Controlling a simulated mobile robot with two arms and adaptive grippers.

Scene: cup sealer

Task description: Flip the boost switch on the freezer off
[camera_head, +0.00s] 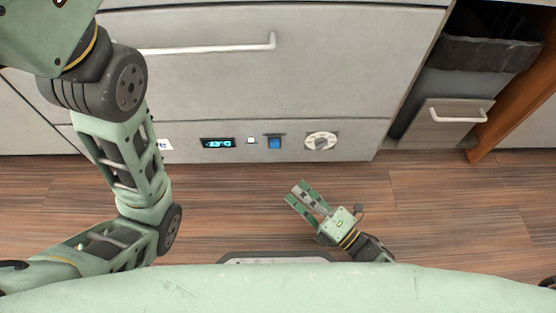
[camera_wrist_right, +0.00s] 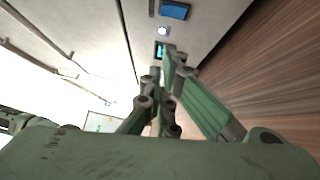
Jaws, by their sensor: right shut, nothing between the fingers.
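The freezer (camera_head: 270,60) is a pale grey front with a control strip along its bottom. The strip holds a lit blue display (camera_head: 217,143), a small white button or light (camera_head: 251,140), a blue switch (camera_head: 274,142) and a round dial (camera_head: 321,141). The blue switch also shows at the top of the right wrist view (camera_wrist_right: 175,10). Its on or off position is too small to tell. My right gripper (camera_head: 297,192) is shut and empty, below and apart from the strip. In the right wrist view its fingers (camera_wrist_right: 170,52) point towards the panel. My left gripper is out of view.
My left arm crosses the left side of the head view. A bin recess (camera_head: 465,85) with a small handled drawer (camera_head: 450,125) and an orange-brown post (camera_head: 515,95) stand at the right. Wooden floor (camera_head: 440,200) lies clear around my right gripper.

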